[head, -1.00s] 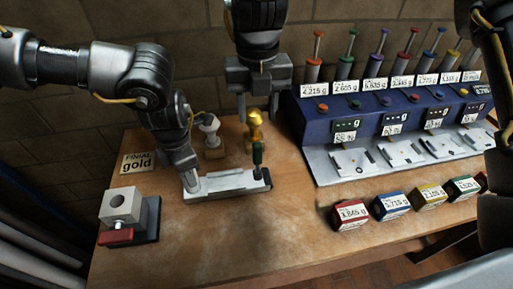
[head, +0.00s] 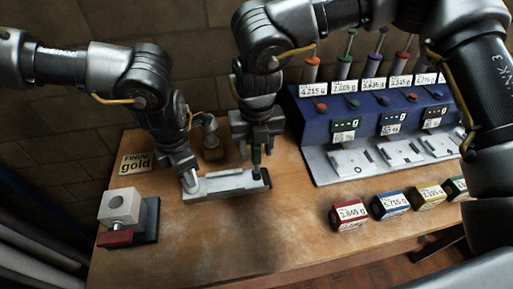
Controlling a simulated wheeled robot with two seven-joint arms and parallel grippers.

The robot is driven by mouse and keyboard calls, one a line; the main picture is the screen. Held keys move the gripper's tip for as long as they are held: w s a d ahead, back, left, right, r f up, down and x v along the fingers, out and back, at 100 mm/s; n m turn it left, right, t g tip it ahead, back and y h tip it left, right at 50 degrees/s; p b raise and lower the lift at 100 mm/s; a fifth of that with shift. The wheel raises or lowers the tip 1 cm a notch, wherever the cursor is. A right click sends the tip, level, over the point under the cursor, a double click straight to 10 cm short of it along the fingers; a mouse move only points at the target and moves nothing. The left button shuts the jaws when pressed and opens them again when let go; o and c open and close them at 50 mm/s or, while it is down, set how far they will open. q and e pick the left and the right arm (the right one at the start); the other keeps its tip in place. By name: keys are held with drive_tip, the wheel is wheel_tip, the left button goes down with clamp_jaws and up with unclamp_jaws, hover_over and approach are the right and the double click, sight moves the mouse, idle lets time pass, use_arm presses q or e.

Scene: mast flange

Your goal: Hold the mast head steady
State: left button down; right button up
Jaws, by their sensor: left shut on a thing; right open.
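My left gripper (head: 188,180) is shut at the left end of a long pale grey piece (head: 228,184) on the table, seemingly the mast head. The exact grip is hidden by the fingers. A dark green upright part (head: 256,156) stands at the right end of this piece. My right gripper (head: 256,140) is open, pointing down just behind and above that end. It hides the place where the gold finial stood, so I cannot see the finial. A sign (head: 137,163) reads "FINIAL gold".
A grey block with a hole (head: 121,205) and a red part stands at the front left. A blue rack (head: 318,125) with labelled handles and scales stands right. Several labelled coloured boxes (head: 349,214) line the right front. The table's front middle is clear.

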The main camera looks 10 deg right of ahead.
drive_tip(key=shift+f, duration=0.3)
clamp_jaws()
